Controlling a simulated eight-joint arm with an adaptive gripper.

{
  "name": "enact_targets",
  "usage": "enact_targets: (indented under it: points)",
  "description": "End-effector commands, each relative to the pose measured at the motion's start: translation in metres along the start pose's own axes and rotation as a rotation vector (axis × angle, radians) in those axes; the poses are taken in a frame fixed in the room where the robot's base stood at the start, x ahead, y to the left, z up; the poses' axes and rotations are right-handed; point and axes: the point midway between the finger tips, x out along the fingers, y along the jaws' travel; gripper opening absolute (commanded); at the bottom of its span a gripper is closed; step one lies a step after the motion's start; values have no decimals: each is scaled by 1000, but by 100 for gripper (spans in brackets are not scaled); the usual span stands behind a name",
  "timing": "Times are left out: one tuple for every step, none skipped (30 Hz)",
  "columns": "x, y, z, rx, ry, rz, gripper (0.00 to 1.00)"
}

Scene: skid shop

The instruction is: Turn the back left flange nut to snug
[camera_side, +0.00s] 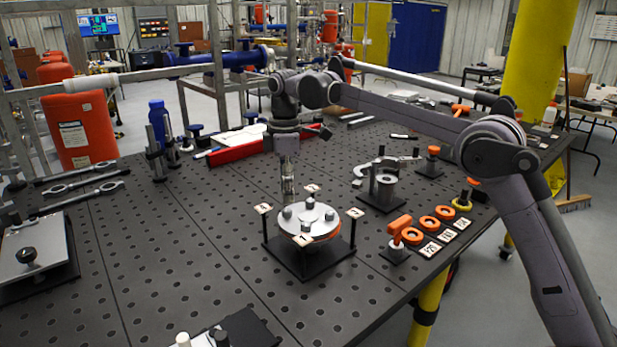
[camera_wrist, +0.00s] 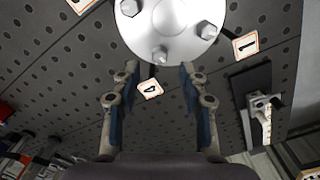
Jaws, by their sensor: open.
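A round silver flange (camera_side: 309,216) with several hex nuts stands on a dark square stand, also visible in the wrist view (camera_wrist: 178,15). In the side view one nut (camera_side: 287,212) is at its left and another (camera_side: 310,203) at its back. In the wrist view the nut (camera_wrist: 160,55) nearest my fingers is by the card marked 4 (camera_wrist: 150,89). My gripper (camera_side: 288,190) is above the flange's back left edge, pointing down. Its fingers (camera_wrist: 156,72) are apart and empty, with no contact visible. The flange's top edge is cut off in the wrist view.
Small cards stand on posts around the flange, one marked 1 (camera_wrist: 246,45). Orange rings (camera_side: 428,223) and an orange-handled part (camera_side: 398,238) are to the right.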

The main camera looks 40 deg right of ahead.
Motion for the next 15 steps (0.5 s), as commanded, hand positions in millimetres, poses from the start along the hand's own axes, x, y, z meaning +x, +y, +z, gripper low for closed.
enact_targets:
  points:
    - [8, 0, 0, 0, 0, 0, 43]
    - [12, 0, 0, 0, 0, 0, 43]
    - [18, 0, 0, 0, 0, 0, 43]
    - [21, 0, 0, 0, 0, 0, 43]
    - [25, 0, 0, 0, 0, 0, 43]
    - [30, 0, 0, 0, 0, 0, 43]
    - [33, 0, 0, 0, 0, 0, 43]
    - [36, 0, 0, 0, 0, 0, 43]
    - [40, 0, 0, 0, 0, 0, 43]
    - [42, 0, 0, 0, 0, 0, 43]
    - [44, 0, 0, 1, 0, 0, 43]
    - [46, 0, 0, 1, 0, 0, 43]
    - [47, 0, 0, 1, 0, 0, 43]
    - [48, 0, 0, 1, 0, 0, 43]
    - [50, 0, 0, 1, 0, 0, 43]
